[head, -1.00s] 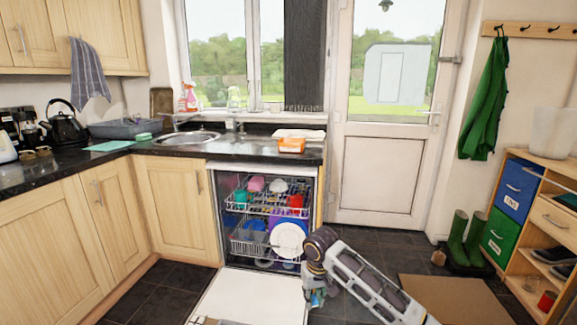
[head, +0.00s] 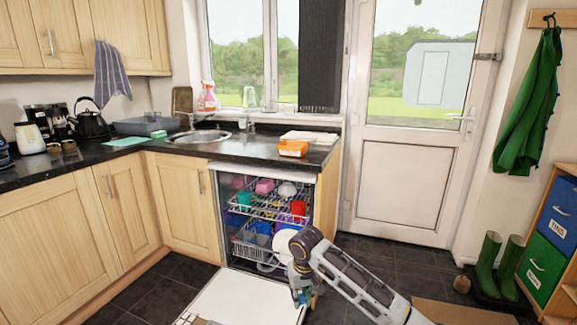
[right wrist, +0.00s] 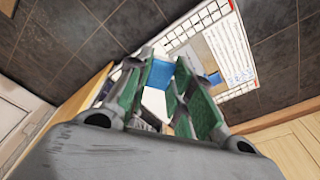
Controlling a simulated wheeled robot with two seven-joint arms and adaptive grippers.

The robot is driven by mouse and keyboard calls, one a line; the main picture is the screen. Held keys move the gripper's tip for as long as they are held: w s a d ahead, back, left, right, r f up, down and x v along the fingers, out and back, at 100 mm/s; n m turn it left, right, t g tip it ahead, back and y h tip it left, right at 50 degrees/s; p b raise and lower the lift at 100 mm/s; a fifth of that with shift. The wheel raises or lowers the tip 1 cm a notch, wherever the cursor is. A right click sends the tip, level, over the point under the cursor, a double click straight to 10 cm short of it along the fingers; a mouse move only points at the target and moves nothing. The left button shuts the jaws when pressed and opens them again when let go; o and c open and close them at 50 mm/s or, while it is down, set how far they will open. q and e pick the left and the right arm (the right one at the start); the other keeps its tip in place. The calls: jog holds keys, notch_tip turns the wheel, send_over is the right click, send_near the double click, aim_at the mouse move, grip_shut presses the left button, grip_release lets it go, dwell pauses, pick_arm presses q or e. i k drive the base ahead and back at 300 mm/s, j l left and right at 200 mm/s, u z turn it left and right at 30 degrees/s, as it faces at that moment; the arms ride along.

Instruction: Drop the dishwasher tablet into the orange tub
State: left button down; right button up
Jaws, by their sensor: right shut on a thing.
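The orange tub (head: 293,148) stands on the dark worktop, right of the sink, near the front edge. My right gripper (head: 303,297) is low in front of the dishwasher, over the edge of its lowered door. In the right wrist view its green-padded fingers (right wrist: 160,82) are shut on a small blue block, the dishwasher tablet (right wrist: 159,74). The gripper is well below the tub and apart from it. The tablet is too small to make out clearly in the head view. My left gripper is not in view.
The dishwasher door (head: 243,298) lies open and low, with loaded racks (head: 262,205) behind it. A white tray (head: 309,136) lies behind the tub. The sink (head: 198,136) is to its left. Dark floor is clear towards the door (head: 401,185).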

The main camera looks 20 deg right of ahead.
aim_at(301, 154)
jog(key=i+l+u, duration=0.15)
jog(key=l+u, duration=0.25)
jog(key=l, duration=0.6)
jog(key=l+u, duration=0.4)
jog(key=l, duration=0.55)
